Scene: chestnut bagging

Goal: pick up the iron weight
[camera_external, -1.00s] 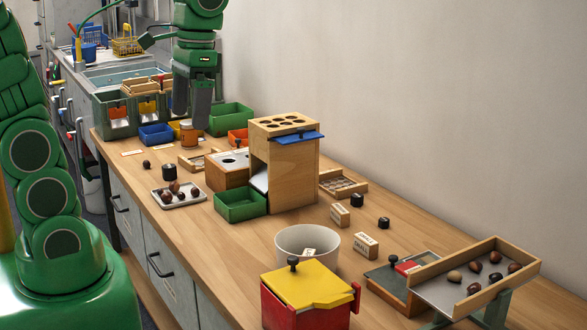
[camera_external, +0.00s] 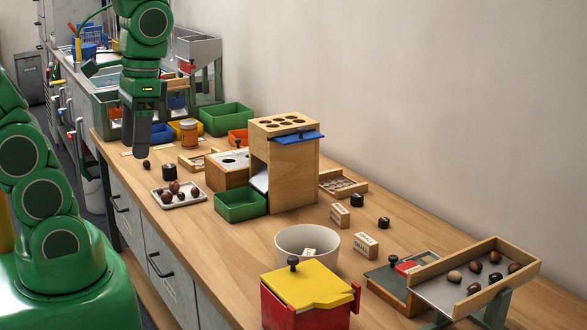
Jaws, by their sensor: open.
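A small black knobbed weight (camera_external: 169,172) stands on the wooden table just behind the chestnut tray. Two similar black pieces, one (camera_external: 357,199) near the wall and one (camera_external: 384,222) a little closer to the camera, stand to the right of the wooden tower. I cannot tell from looks alone which is the iron weight. My gripper (camera_external: 136,148) points down over the table's far left part, to the left of and beyond the first black weight and apart from it. It is open, with nothing seen between its fingers.
A white tray (camera_external: 186,204) holds several chestnuts, and a loose chestnut (camera_external: 146,164) lies near my gripper. An orange-labelled jar (camera_external: 189,132), blue bin (camera_external: 157,134) and green bin (camera_external: 240,206) are nearby. The wooden tower (camera_external: 292,180) stands tall mid-table. The front left table edge is clear.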

